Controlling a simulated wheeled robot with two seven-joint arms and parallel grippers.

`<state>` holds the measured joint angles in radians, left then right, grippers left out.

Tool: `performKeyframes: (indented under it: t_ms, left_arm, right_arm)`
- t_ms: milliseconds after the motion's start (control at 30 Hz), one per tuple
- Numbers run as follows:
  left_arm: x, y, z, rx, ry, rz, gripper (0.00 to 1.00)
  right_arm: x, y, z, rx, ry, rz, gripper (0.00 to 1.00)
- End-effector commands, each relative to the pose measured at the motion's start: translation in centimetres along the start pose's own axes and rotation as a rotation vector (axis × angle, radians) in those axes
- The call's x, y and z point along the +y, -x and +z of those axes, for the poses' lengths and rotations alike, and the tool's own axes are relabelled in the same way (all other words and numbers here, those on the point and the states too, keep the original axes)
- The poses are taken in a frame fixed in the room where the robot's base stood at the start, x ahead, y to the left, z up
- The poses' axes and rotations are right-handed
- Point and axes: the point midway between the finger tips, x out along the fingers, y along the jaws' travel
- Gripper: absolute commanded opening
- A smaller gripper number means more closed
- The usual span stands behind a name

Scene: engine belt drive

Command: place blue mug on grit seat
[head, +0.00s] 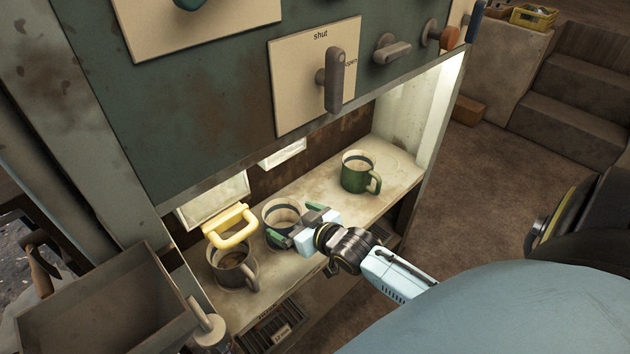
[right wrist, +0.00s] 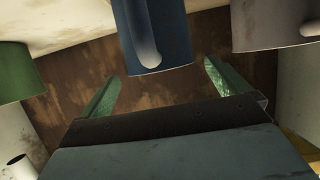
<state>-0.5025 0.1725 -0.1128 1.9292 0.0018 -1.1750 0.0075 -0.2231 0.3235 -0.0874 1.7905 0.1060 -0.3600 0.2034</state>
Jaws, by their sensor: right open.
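The blue mug (head: 281,214) stands upright on the worn shelf (head: 318,232), between a grey-brown mug and a green mug. It looks pale-rimmed and dark inside, and my gripper partly covers it. In the right wrist view the blue mug (right wrist: 152,35) shows its side and handle, at the top between the finger directions. My right gripper (head: 299,224) is open and empty, its green fingers close to the near side of the mug. I cannot tell whether they touch it. I cannot pick out which place is the grit seat. My left gripper is not in view.
The grey-brown mug (head: 233,268) stands at left, beneath a yellow handle (head: 230,225). The green mug (head: 358,173) stands at right, beside a faint ring mark (head: 399,165). A panel with a shut/open lever (head: 334,80) overhangs the shelf. An open bin (head: 108,305) stands at lower left.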

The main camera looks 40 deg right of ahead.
Motion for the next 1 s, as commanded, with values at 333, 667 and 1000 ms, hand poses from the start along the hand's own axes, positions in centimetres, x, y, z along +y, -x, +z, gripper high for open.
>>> performKeyframes:
  t_ms: [333,667,1000]
  left_arm:
    - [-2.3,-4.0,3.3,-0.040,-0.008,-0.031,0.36]
    - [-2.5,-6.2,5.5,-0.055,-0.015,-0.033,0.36]
    - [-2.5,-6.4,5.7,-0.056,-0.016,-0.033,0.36]
  right_arm:
    - [0.0,6.5,-0.2,-0.003,0.000,0.001,1.00]
    - [0.0,9.8,-0.1,-0.001,0.000,0.001,1.00]
    - [0.2,9.4,8.5,-0.258,0.031,0.040,1.00]
